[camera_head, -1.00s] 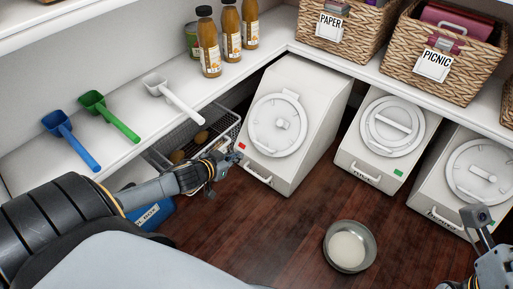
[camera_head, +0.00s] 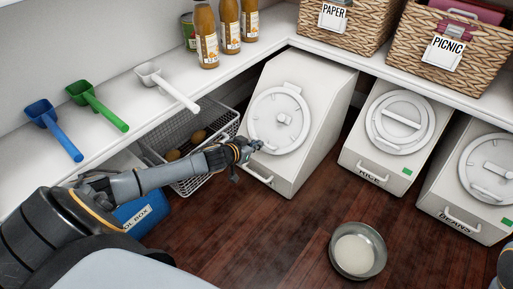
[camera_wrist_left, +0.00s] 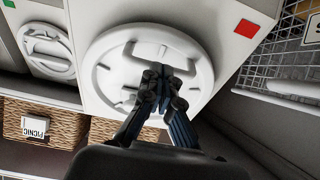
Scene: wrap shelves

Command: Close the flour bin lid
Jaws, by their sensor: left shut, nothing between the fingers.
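The flour bin (camera_head: 318,105) is the white slanted bin at the back corner, its label hidden. Its round white lid (camera_head: 278,122) lies against the sloped front; I cannot tell if it is fully seated. The lid has a raised handle, seen in the left wrist view (camera_wrist_left: 163,50). A red square (camera_wrist_left: 247,27) marks the bin face. My left gripper (camera_head: 255,146) is shut and empty, in front of the lid's lower left edge. In the left wrist view its fingertips (camera_wrist_left: 160,75) overlap the lid by the handle; contact is unclear.
The rice bin (camera_head: 362,162) and beans bin (camera_head: 440,212), with green marks, stand to the right. A wire basket (camera_head: 165,138) is left of the flour bin. A metal bowl (camera_head: 378,262) sits on the floor. Scoops and bottles are on the shelf (camera_head: 130,140) above.

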